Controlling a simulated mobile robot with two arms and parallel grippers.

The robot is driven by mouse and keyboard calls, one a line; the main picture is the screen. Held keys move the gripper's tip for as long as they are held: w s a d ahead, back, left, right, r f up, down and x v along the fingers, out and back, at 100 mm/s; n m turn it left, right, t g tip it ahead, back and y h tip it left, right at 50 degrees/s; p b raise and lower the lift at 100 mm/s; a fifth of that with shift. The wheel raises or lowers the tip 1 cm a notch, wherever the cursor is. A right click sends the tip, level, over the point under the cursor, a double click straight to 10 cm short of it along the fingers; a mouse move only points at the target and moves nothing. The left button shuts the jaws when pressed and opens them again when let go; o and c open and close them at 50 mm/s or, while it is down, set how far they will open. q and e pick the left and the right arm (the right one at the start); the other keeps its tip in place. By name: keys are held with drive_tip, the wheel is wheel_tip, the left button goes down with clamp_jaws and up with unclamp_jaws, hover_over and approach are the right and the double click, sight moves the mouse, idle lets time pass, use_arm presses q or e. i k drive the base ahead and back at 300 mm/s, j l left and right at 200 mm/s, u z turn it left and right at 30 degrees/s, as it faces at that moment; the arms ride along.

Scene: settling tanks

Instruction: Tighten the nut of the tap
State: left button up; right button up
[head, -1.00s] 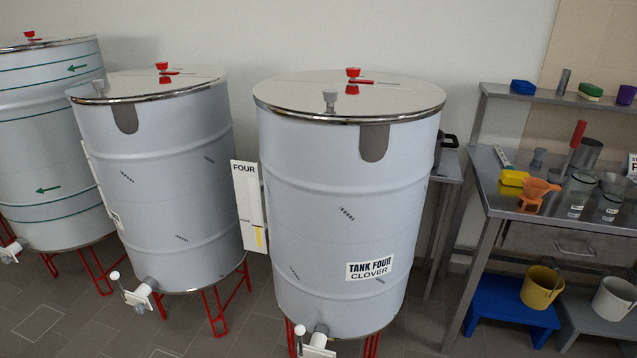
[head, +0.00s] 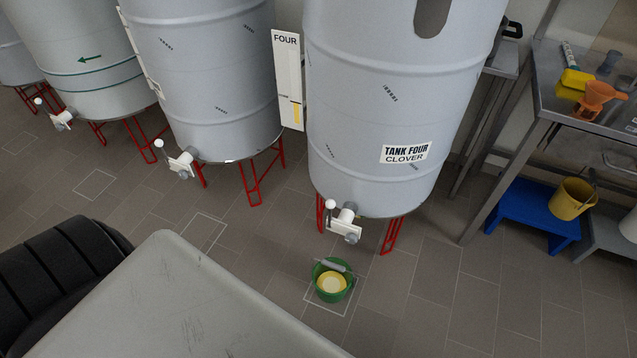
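The tap (head: 343,219) sits low on the front of tank four (head: 350,120), which carries the label "TANK FOUR CLOVER" (head: 405,153). The tap has a white body, a lever with a white ball (head: 330,203) and a grey round part (head: 352,237) at its front end. I cannot tell which part is the nut or how tight it is. A green bucket (head: 318,282) with yellow contents stands on the floor just below the tap. Neither gripper is in view.
Similar tanks with taps (head: 181,163) stand to the left on red legs. A metal bench (head: 540,95) with an orange funnel (head: 598,99) is at right. Below it are a blue stool (head: 525,215) and a yellow bucket (head: 571,199). The floor right of the green bucket is clear.

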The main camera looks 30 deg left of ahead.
sight(350, 238)
drive_tip(key=u, duration=0.8)
